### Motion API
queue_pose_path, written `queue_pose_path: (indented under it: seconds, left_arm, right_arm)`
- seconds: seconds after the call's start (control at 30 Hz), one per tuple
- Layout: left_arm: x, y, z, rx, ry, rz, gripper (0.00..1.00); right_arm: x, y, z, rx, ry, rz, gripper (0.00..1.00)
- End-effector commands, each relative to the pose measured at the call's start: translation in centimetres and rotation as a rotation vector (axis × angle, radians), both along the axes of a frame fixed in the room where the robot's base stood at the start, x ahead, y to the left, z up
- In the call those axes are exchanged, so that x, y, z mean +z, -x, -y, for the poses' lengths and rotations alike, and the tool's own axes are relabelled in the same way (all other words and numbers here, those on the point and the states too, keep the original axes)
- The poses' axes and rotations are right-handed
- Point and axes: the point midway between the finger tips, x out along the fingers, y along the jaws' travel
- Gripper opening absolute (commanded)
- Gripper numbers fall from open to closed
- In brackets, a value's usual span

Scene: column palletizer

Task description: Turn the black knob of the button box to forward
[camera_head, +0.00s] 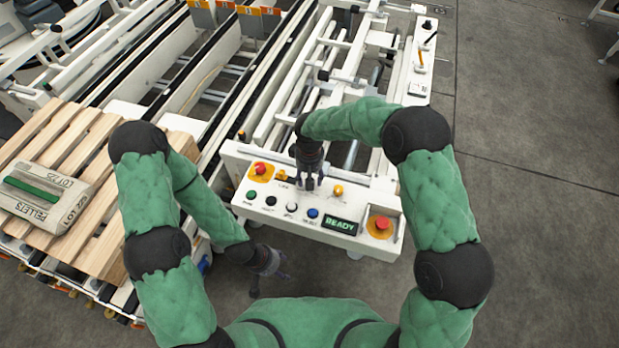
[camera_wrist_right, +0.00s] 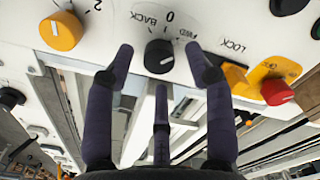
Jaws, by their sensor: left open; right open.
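The button box (camera_head: 234,176) is a white panel with buttons, knobs and a green READY display (camera_head: 340,225). In the right wrist view the black knob (camera_wrist_right: 158,56) sits on its white face between the labels BACK and 0 and a partly covered third label. Its exact pointing direction is hard to tell. My right gripper (camera_head: 308,184) is over the panel, open, and hides the knob in the head view. In the wrist view its fingers (camera_wrist_right: 158,50) stand on either side of the knob; I cannot tell whether they touch it. My left gripper (camera_head: 270,280) is open and empty in front of the panel.
A yellow knob (camera_wrist_right: 61,31) and a red button (camera_wrist_right: 277,91) near a LOCK label flank the black knob. A red emergency stop (camera_head: 382,223) is at the panel's right. A pallet with a pellets bag (camera_head: 50,196) stands left. Grey floor is free at the right.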

Motion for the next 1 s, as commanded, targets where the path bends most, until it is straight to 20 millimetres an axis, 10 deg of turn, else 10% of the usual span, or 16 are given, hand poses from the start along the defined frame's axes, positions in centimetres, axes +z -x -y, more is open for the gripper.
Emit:
queue_pose_path:
  seconds: [0.5,1.0]
  left_arm:
    - [0.0,0.0,0.0,0.000,0.000,0.000,0.60]
    - [0.0,0.0,0.0,0.000,0.000,0.000,0.60]
  right_arm:
    - [9.2,-0.1,0.0,-0.002,-0.001,0.002,0.54]
    - [10.5,0.0,-0.1,-0.001,-0.001,0.000,0.54]
